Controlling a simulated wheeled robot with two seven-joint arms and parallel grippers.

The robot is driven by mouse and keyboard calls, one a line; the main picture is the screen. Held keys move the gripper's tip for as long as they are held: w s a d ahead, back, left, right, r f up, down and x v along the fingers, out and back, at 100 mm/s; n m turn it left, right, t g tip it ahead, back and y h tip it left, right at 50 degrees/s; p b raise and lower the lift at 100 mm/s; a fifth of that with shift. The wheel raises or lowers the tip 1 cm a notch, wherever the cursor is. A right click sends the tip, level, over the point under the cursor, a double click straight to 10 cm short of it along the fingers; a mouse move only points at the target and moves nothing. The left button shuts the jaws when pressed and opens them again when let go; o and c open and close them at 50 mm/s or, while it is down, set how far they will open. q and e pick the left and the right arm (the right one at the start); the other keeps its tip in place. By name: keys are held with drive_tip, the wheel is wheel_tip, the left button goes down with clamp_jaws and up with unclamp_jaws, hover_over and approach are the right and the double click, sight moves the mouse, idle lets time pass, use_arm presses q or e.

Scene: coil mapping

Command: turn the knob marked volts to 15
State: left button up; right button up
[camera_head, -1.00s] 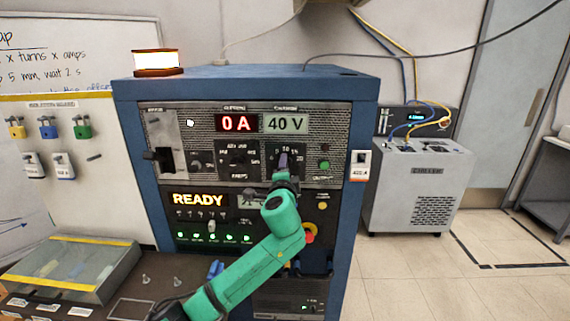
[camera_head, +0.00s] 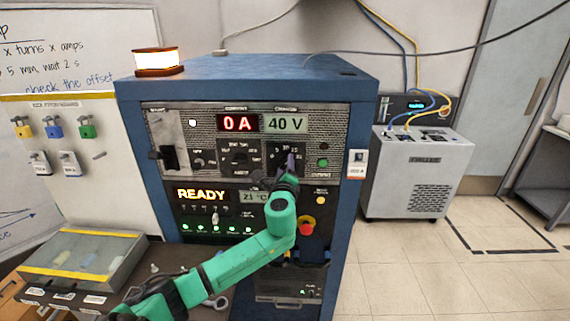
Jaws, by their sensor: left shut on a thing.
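The volts knob (camera_head: 290,160) sits on the upper panel of the blue cabinet, below the display (camera_head: 285,123) that reads 40 V. Small scale numbers show around the knob's top, but its pointer is too small and too covered to read. My left gripper (camera_head: 288,173) is at the knob, shut on it, with my green arm coming up from the lower left. The wrist hides the knob's lower part. A red display (camera_head: 237,122) to the left reads 0 A, with another knob (camera_head: 239,155) below it. My right gripper is not in view.
A red emergency button (camera_head: 307,225) stands out just right of my left wrist. A lever (camera_head: 168,157) is at the panel's left. A clear-lidded box (camera_head: 85,258) lies at the lower left. A grey chiller (camera_head: 415,175) stands right, with open floor in front.

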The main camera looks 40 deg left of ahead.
use_arm(q)
drive_tip(key=shift+f, duration=0.1)
idle(0.4)
drive_tip(key=o, duration=1.4)
drive_tip(key=shift+c, duration=0.2)
drive_tip(key=shift+s+d, duration=0.1)
drive_tip(key=b+v, duration=0.4)
drive_tip(key=v, duration=1)
drive_tip(key=shift+s+d, duration=0.1)
